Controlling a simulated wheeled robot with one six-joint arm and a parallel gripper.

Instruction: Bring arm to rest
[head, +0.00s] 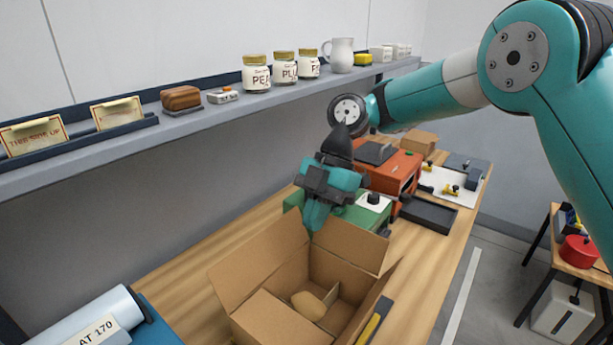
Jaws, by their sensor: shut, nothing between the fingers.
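My gripper (316,218) is shut and empty. It points down above the back edge of an open cardboard box (247,255) on the wooden bench. My teal arm reaches in from the upper right and bends down to the gripper. The box flaps stand open, and a tan rounded item (309,305) lies inside next to a cardboard divider. I cannot tell whether the fingertips touch the box flap behind them.
A grey shelf (210,122) with jars (256,75), a white jug (341,55) and a brown loaf-like block (181,98) runs behind. A green box (358,216) and an orange machine (393,172) stand close behind the gripper. A white roll (97,318) lies front left.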

